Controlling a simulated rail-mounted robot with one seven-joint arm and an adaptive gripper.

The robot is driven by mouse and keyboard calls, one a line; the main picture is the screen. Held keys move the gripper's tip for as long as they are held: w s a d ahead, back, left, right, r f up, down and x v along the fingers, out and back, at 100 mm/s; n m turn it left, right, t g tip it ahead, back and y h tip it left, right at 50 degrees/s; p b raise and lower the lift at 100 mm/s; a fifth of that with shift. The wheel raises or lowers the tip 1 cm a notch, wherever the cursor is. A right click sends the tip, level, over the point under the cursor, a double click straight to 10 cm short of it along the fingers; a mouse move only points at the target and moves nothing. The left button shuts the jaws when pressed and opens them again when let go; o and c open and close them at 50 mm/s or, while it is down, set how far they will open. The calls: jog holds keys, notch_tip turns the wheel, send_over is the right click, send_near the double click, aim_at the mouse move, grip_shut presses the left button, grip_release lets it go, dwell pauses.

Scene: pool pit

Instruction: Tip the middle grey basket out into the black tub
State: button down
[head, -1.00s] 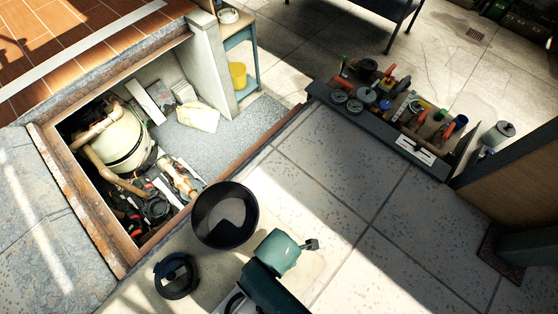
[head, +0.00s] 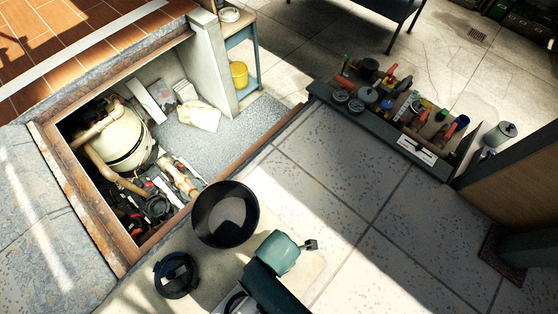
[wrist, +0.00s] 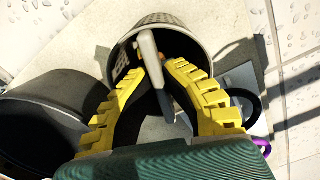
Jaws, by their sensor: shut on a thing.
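The grey basket (wrist: 172,20) shows at the top of the wrist view as a ribbed, round-rimmed bucket. Its dark mouth faces my camera, with some orange and pale bits inside. My gripper (wrist: 164,68) has yellow ridged fingers closed on its light grey handle (wrist: 149,48), which runs between the fingertips. The black tub (wrist: 50,105) is left of my fingers, apart from the basket. In the head view the black tub (head: 225,236) stands open on the pale floor, just left of my teal wrist. There my fingers and the basket are hidden by my arm.
An open pit with a pale tank (head: 125,138) lies behind the tub. A long caddy of tools (head: 383,138) stands to the right. Paving between is clear. Black and purple (wrist: 263,146) rings show at wrist-view right.

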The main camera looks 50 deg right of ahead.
dwell(0.3)
jog(key=shift+r, duration=1.95)
